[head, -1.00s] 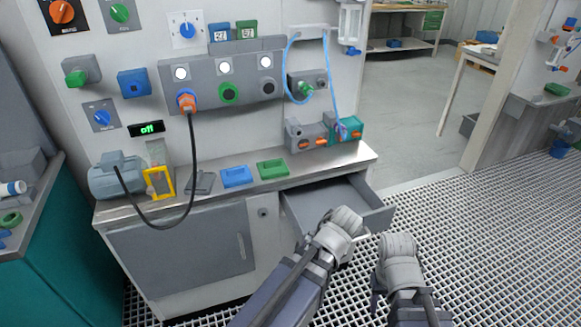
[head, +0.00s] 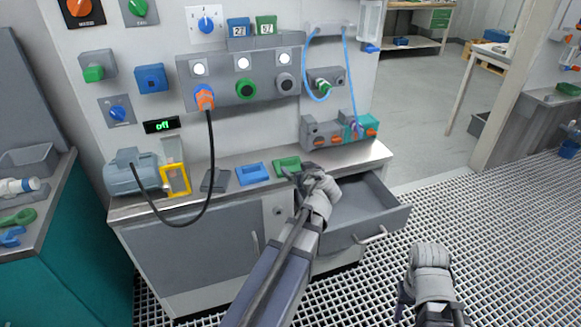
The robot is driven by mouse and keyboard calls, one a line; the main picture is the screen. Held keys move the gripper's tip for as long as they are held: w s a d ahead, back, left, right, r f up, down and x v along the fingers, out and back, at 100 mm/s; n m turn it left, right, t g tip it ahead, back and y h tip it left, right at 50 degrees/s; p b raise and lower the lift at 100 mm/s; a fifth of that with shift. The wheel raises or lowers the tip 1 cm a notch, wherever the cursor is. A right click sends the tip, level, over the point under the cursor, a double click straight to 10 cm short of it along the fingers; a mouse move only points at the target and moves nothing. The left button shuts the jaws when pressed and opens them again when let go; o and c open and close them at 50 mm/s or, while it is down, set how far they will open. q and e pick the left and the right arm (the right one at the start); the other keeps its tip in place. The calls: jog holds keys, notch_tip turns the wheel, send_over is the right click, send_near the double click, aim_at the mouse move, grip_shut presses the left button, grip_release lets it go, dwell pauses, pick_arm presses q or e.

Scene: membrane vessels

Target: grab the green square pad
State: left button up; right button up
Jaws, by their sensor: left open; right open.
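The green square pad (head: 284,163) lies flat near the front edge of the grey counter, to the right of a blue pad (head: 252,174). My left gripper (head: 294,174) is open at the pad's right front side and covers part of it. I cannot tell whether its fingers touch the pad. My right gripper (head: 403,299) is open and empty, low over the floor grating at the lower right; its fingers are mostly hidden.
An open, empty drawer (head: 372,217) juts out below the counter, beside my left arm. A black cable (head: 211,160) hangs over the counter's left part.

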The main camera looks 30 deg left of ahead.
aim_at(289, 160)
pick_arm(q)
jog(key=shift+a+r+b+x, duration=0.15)
jog(key=shift+b+x, duration=0.55)
jog(key=shift+x, duration=1.3)
jog(key=shift+a+r+b+x, duration=0.1)
jog(key=shift+b+x, duration=0.55)
jog(key=shift+x, duration=1.4)
jog(key=shift+s, duration=0.15)
jog(key=shift+c, duration=0.2)
jog(key=c, duration=1.2)
